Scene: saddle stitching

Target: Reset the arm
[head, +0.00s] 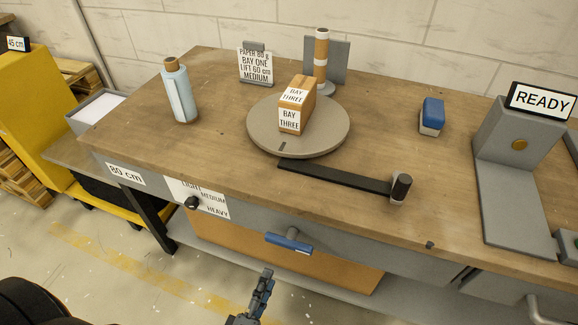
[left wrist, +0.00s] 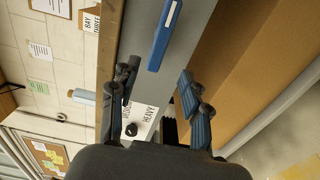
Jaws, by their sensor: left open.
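My left gripper (head: 262,292) is low in front of the bench in the head view, below and left of a blue handle (head: 289,243) on the bench front. It holds nothing. In the left wrist view my left gripper (left wrist: 158,80) has its fingers apart, with the blue handle (left wrist: 164,36) ahead of them, not touching. A black lever arm (head: 335,176) with an upright knob (head: 401,186) lies on the bench top beside a round turntable (head: 330,140). My right gripper is not in view.
A cardboard box (head: 297,104) labelled BAY THREE sits on the turntable. A blue bottle (head: 180,92), a blue-and-white block (head: 432,116) and a grey READY stand (head: 508,150) are on the bench. A dark selector knob (head: 192,203) is on the bench front.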

